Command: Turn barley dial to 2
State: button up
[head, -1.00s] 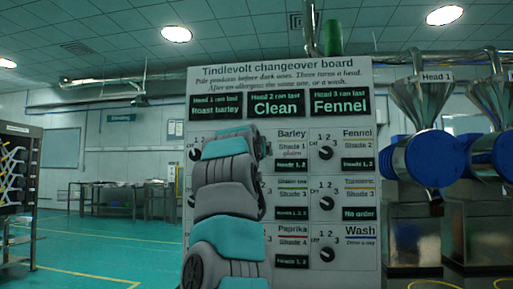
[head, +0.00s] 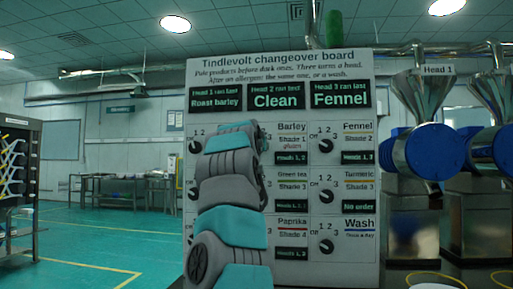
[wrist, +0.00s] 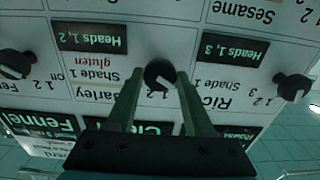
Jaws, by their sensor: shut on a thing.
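The changeover board (head: 300,66) stands upright in front of me, with the Barley label (head: 291,127) in its top row. My arm hides the barley dial in the head view. In the wrist view, which is upside down, the black barley dial (wrist: 160,73) shows with a pale pointer mark. My gripper (wrist: 160,85) has its two fingers on either side of this dial, shut on it. The dial's numbers are partly covered by the fingers, and I cannot tell surely which one the pointer faces.
The fennel dial (head: 326,145) and a dial at the board's left edge (head: 195,147) flank the arm. Rice's dial (wrist: 292,86) is in the wrist view. Blue-drummed machines with steel hoppers (head: 423,90) stand at right, a dark rack (head: 20,180) at left. Open floor (head: 110,240) lies between.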

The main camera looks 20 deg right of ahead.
grip_shut()
jog(key=shift+m, duration=0.3)
jog(key=shift+m+p, duration=2.6)
jog(key=shift+m, duration=4.9)
